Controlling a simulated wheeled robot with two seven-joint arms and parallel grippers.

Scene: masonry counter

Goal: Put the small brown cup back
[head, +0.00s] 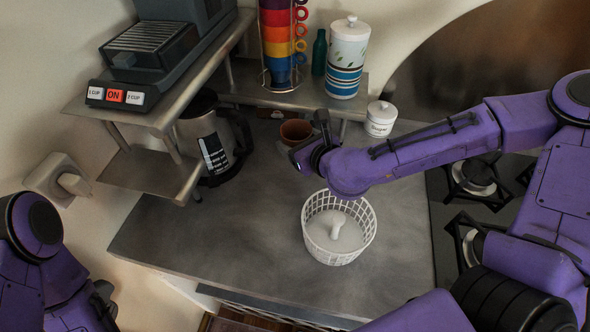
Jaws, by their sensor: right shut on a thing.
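The small brown cup (295,131) is at the back of the grey counter, under the back shelf. It looks upright, and its lower right side is hidden by my right gripper. My right gripper (308,143) reaches in from the right and is shut on the cup at its near right side. The finger contact is partly hidden by the wrist, and I cannot tell whether the cup touches the counter. My left arm shows at the lower left edge, but its gripper is not visible.
A white basket (311,232) stands mid-counter, below my right wrist. A lidded white jar (380,119) is right of the cup. A coffee pot (215,150) stands left. The back shelf (235,91) holds stacked coloured cups (283,45). A stove (470,182) is right.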

